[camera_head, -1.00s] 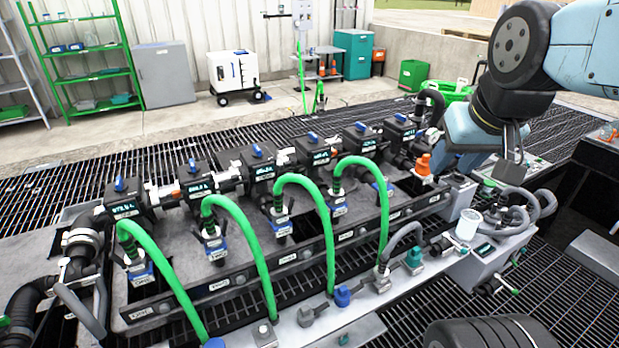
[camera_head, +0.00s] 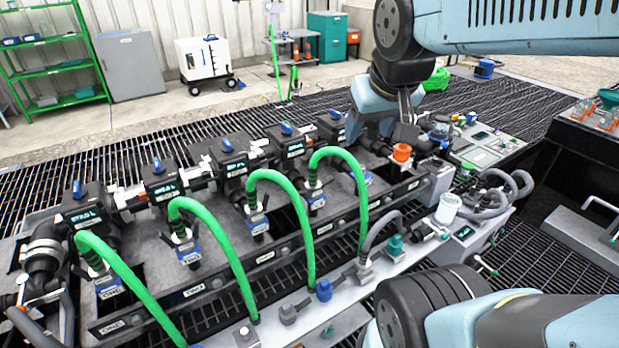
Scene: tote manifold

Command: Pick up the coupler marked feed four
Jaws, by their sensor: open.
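The couplers sit along the front rail of the manifold (camera_head: 250,262). A blue coupler (camera_head: 324,290) and a teal coupler (camera_head: 395,246) stand on the pale front ledge, with dark grey ones (camera_head: 288,314) beside them. Several green hoses (camera_head: 235,265) arch from blue-collared fittings (camera_head: 187,250) down to this ledge. The small labels are too blurred for me to tell which coupler is feed four. My gripper (camera_head: 405,126) points down at the manifold's right end, close above or behind an orange-topped fitting (camera_head: 402,153). It is open and no object shows in it; its fingers are partly hard to make out.
Black valve blocks with blue knobs (camera_head: 287,139) line the manifold's back. A white cup (camera_head: 447,208) and grey hoses (camera_head: 490,205) crowd the right end. Dark grating (camera_head: 515,250) surrounds it. A green shelf (camera_head: 60,65) and white cart (camera_head: 205,62) stand far back.

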